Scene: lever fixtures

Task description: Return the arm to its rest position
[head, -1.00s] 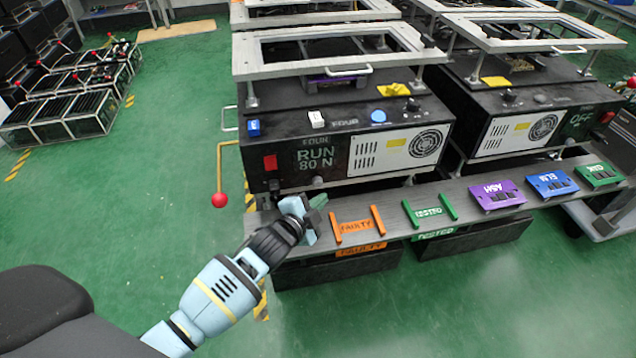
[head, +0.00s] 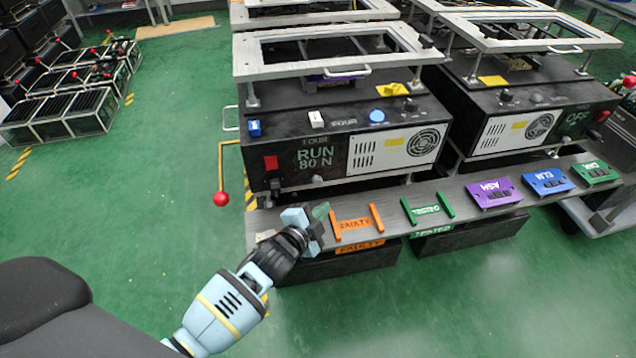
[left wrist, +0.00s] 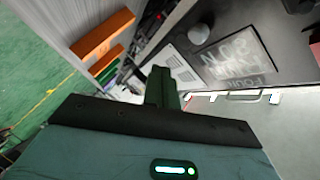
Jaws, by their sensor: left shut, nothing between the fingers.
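My left gripper (head: 320,212) is shut and empty at the left end of the grey shelf (head: 390,211), just left of the orange FAULTY bracket (head: 355,223). In the left wrist view its dark green fingers (left wrist: 161,88) are together, with the black RUN panel (left wrist: 235,62) beyond them. The lever with the red ball (head: 221,198) hangs at the left side of the FOUR machine (head: 345,140), apart from the gripper. My right gripper is not in view.
A green TESTED bracket (head: 428,209) and purple (head: 494,193), blue (head: 548,181) and green (head: 595,172) blocks line the shelf to the right. A second machine (head: 530,115) stands at the right. Green floor (head: 130,200) is open at the left.

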